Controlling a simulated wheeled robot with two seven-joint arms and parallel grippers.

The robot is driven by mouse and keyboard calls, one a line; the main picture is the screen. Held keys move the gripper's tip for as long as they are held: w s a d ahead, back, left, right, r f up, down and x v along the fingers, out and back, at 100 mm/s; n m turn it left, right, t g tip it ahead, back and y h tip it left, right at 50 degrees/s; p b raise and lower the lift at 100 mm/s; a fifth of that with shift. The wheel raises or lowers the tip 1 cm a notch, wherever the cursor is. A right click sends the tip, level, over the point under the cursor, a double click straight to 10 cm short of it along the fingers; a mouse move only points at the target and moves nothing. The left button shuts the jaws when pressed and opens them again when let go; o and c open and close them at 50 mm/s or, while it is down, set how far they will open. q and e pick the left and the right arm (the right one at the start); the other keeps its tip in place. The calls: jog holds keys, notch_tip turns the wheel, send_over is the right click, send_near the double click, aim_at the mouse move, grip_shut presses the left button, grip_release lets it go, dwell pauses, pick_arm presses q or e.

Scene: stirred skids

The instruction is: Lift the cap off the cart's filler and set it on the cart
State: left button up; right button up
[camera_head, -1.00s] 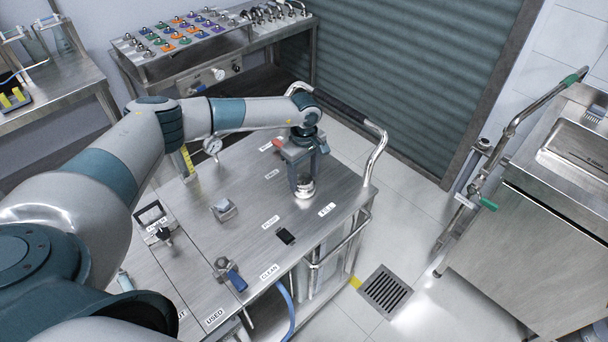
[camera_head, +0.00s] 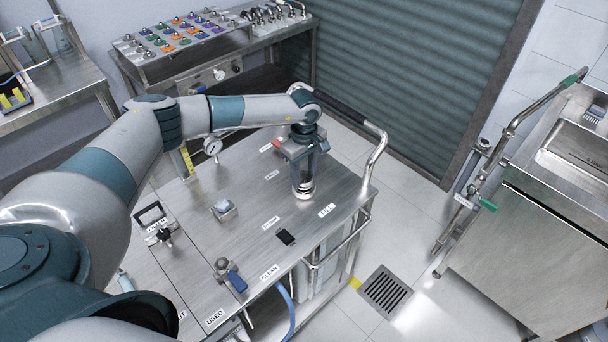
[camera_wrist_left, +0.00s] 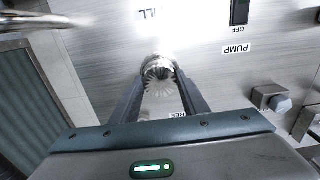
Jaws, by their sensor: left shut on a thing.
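The cart (camera_head: 205,255) has a steel top with printed labels, one of them reading FILL. The filler (camera_head: 304,194) is a short round metal neck near the cart's right edge, beside that label. My left gripper (camera_head: 303,184) points down over the filler. Its two fingers are shut on the round metal cap (camera_wrist_left: 159,75), which shows a ridged, star-like top between the fingertips in the wrist view. The cap's lower side is hidden, so I cannot tell whether it is clear of the filler. My right gripper is in neither view.
A black switch (camera_head: 286,237), a square metal block (camera_head: 224,210) and a blue-handled valve (camera_head: 234,279) stand on the cart top. A bent steel handrail (camera_head: 376,150) rises at the cart's right edge. Bare steel lies between the labels.

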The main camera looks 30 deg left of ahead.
aim_at(305, 178)
pick_arm(q)
jog(key=shift+r, duration=0.2)
dwell(0.5)
jog(key=shift+r+p, duration=1.4)
jog(key=shift+r, duration=1.5)
jog(key=shift+d, duration=0.1)
jog(key=shift+s+d, duration=0.15)
jog(key=shift+d, duration=0.05)
jog(key=s+d+r+m+b, duration=0.4)
jog(key=s+m, duration=0.3)
jog(key=s, duration=0.3)
jog(key=s+d+r+m+b, duration=0.4)
jog(key=s+d+m, duration=0.2)
jog(key=s, duration=0.3)
jog(key=shift+s+d+m, duration=0.4)
jog(key=shift+m, duration=0.2)
